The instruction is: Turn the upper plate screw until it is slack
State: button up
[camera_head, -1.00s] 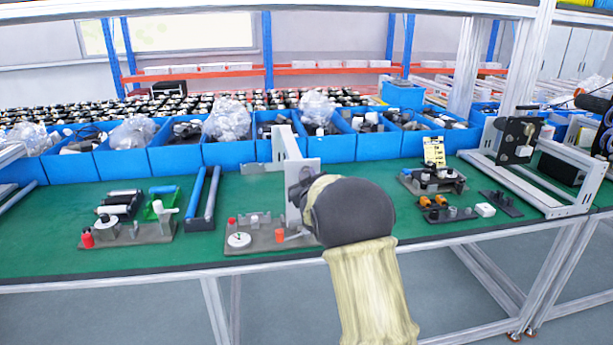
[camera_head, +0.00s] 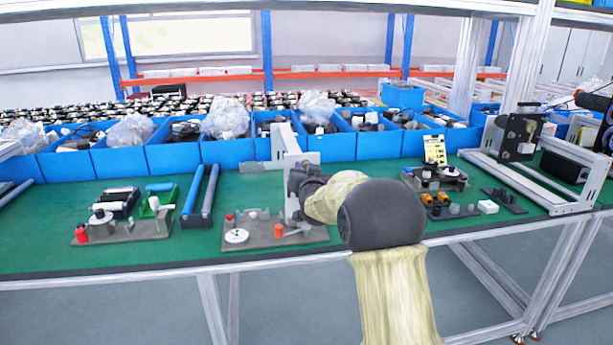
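A grey upright plate (camera_head: 286,150) stands on a grey base (camera_head: 262,236) on the green bench. My arm reaches in from the lower right, and its dark end (camera_head: 303,178) is at the right face of the plate. My gripper's fingers are hidden behind my own wrist and the plate, so I cannot tell whether they are open or shut. The upper plate screw is not visible; the plate's right side is partly covered by my arm. I cannot tell whether the gripper touches the screw.
On the base are a white dial (camera_head: 236,236) and an orange-red knob (camera_head: 278,231). A similar fixture (camera_head: 120,232) with a red part lies at the left. Blue bins (camera_head: 230,155) line the back. A white frame (camera_head: 530,185) stands at the right. Green bench top shows between them.

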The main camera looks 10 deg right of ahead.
jog(key=m, duration=0.2)
jog(key=shift+m+b, duration=0.3)
jog(key=shift+b, duration=0.05)
jog(key=shift+w+f, duration=0.1)
grip_shut()
jog(key=n, duration=0.4)
grip_release()
jog(key=shift+d, duration=0.15)
